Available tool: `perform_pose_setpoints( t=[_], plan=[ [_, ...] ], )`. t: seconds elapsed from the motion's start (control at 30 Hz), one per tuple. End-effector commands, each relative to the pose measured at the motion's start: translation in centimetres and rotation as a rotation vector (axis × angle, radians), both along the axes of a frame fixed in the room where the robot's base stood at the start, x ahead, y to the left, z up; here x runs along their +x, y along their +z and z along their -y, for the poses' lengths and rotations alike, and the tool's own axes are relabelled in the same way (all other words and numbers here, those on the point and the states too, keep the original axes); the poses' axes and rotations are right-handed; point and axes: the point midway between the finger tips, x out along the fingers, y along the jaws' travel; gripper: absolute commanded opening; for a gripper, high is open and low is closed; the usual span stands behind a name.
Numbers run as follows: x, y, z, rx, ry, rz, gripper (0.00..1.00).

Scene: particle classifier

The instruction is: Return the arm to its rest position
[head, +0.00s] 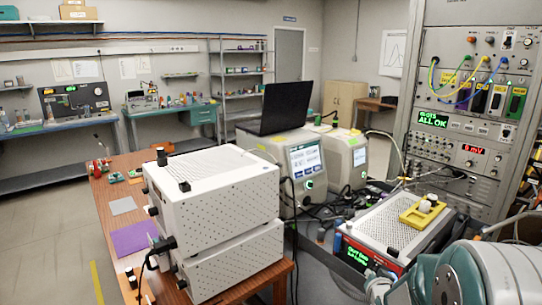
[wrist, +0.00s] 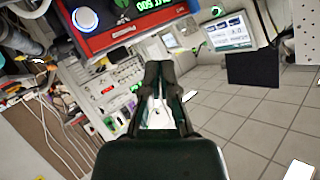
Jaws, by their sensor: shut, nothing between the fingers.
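My gripper (wrist: 158,68) shows in the wrist view, its two dark fingers together at the tips with nothing held between them. It points toward the instruments, which look tilted in that view. In the head view my grey and teal arm (head: 492,274) is folded at the lower right, and my gripper cannot be made out there. The red-fronted instrument (head: 385,240) with a green display stands close beside the arm; it also shows at the top of the wrist view (wrist: 112,28). No contact with the fingers is visible.
A yellow tray (head: 409,216) with small white-capped vials sits on that instrument. A rack (head: 455,150) with cables stands behind it. White perforated boxes (head: 215,190) are stacked on the wooden table (head: 105,190), near a laptop (head: 275,108). Floor on the left is clear.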

Motion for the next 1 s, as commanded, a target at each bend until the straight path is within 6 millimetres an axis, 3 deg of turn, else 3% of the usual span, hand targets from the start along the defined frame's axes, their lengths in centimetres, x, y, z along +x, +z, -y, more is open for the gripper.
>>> perform_pose_setpoints(
  t=[0.03, 0.2, 0.5, 0.8, 1.0],
  plan=[
    [-0.7, 1.6, -0.7, -0.022, 0.010, -0.025, 0.00],
    [-4.0, 5.0, -2.8, -0.083, 0.045, -0.145, 0.00],
    [-12.2, 9.6, -6.5, -0.165, 0.139, -0.354, 0.00],
    [-22.6, 12.2, -9.9, -0.224, 0.285, -0.552, 0.00],
    [-28.6, 12.5, -11.4, -0.250, 0.382, -0.653, 0.00]
  ],
)
